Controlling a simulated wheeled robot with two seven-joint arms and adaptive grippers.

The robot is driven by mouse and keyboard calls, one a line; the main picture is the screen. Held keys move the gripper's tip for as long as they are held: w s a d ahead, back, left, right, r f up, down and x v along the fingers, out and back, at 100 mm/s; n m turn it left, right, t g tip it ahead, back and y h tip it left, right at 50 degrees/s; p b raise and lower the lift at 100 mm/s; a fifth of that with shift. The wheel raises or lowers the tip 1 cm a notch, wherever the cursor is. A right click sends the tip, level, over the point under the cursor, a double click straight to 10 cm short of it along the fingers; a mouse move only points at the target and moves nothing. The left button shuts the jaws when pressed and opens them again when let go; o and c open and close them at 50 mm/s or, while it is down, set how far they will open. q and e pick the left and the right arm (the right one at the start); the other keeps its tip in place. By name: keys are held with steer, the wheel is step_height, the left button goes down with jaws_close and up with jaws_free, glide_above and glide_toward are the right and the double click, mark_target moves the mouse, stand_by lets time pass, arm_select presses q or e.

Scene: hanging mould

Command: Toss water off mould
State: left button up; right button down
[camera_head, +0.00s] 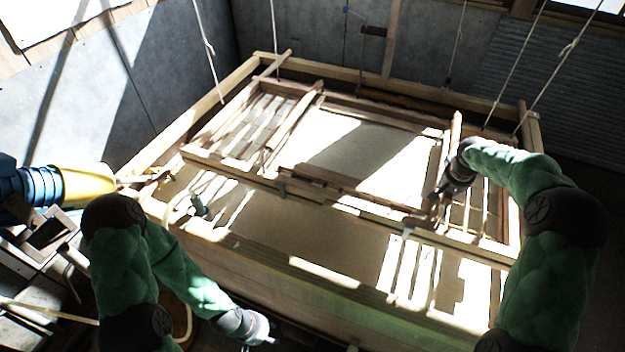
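The mould (372,148) is a wooden frame with a pale, flat sheet area, lying roughly level across the wooden bars of a large vat (285,268). Sunlight and shadow stripe it. My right gripper (440,202) is at the mould's right side, by the near right corner of its frame. It is dark and small, and I cannot tell whether its fingers are closed on the wood. My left gripper (262,338) is low in front of the vat's near wall, away from the mould. Its fingers are too unclear to read.
Several ropes (207,50) hang around the vat. Grey walls (180,60) close off the back and left. Tan liquid (270,222) shows in the near part of the vat.

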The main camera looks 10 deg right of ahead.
steer(key=c, duration=2)
jaws_free()
steer(key=shift+r, duration=0.25)
